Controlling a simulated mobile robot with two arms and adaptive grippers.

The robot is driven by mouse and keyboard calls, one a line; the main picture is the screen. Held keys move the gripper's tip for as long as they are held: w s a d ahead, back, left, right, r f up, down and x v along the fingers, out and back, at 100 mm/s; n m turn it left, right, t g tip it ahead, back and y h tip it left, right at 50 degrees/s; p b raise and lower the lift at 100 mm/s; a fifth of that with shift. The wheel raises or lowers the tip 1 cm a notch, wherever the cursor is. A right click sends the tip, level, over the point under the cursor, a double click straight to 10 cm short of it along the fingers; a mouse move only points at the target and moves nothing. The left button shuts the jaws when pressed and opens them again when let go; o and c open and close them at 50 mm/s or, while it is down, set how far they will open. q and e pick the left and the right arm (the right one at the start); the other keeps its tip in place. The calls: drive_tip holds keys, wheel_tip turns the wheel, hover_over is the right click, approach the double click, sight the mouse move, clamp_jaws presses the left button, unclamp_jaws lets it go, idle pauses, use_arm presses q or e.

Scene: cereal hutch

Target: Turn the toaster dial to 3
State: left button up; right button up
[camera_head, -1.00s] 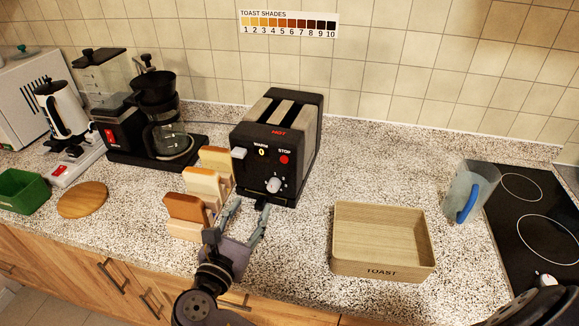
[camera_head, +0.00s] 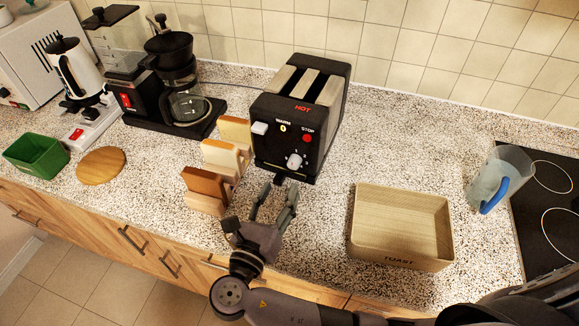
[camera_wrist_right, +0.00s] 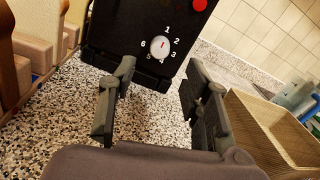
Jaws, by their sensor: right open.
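The black toaster (camera_head: 322,118) stands on the counter, its front facing me. Its white round dial (camera_head: 294,161) is low on the front, right of centre, below the red STOP button (camera_head: 307,138). In the right wrist view, the dial (camera_wrist_right: 160,47) is ringed by numbers 1 to 6, and its red mark points up, roughly toward 1. My right gripper (camera_head: 279,188) is open and empty in front of the toaster, below the dial in the picture. In the wrist view its fingers (camera_wrist_right: 161,72) are spread to either side below the dial, apart from it. My left gripper is out of view.
Bread slices in a wooden rack (camera_head: 206,205) stand close left of my right gripper. A wooden TOAST box (camera_head: 400,254) is to the right, with a clear pitcher (camera_head: 497,181) beyond. A coffee maker (camera_head: 178,85) stands left of the toaster. Bare counter lies between toaster and box.

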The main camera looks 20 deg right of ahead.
sight(292, 166)
drive_tip(key=p+x, duration=0.1)
drive_tip(key=x, duration=0.5)
drive_tip(key=shift+d, duration=0.1)
drive_tip(key=shift+w+d, duration=0.15)
drive_tip(key=shift+w, duration=0.1)
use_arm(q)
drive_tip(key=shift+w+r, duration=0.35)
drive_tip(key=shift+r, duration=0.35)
use_arm(e)
drive_tip(key=shift+w+d, duration=0.15)
drive_tip(key=shift+c, duration=0.4)
clamp_jaws()
